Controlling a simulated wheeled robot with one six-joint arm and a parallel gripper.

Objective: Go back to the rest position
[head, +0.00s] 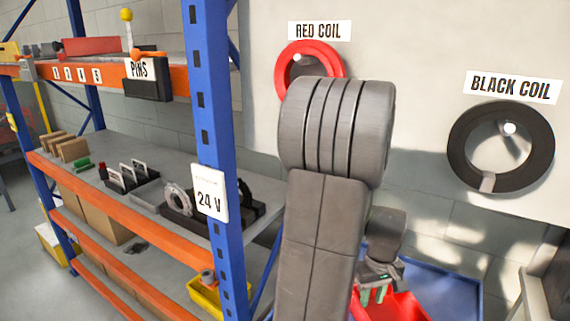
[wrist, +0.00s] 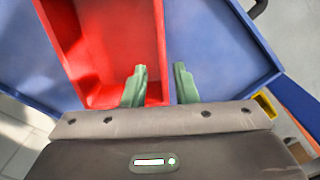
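In the head view my gripper (head: 376,294) is low, right of the middle, partly hidden behind my own grey arm. The red bin also shows there below the fingers (head: 395,306), beside the blue tray (head: 445,288). I see no clear gap between the fingertips and the bin's depth in either view.
A blue-posted shelf (head: 211,130) with orange beams stands at the left, holding parts and boxes. A red coil (head: 339,62) and a black coil (head: 459,150) hang on the labelled wall panel. A yellow bin (head: 205,297) sits low by the post.

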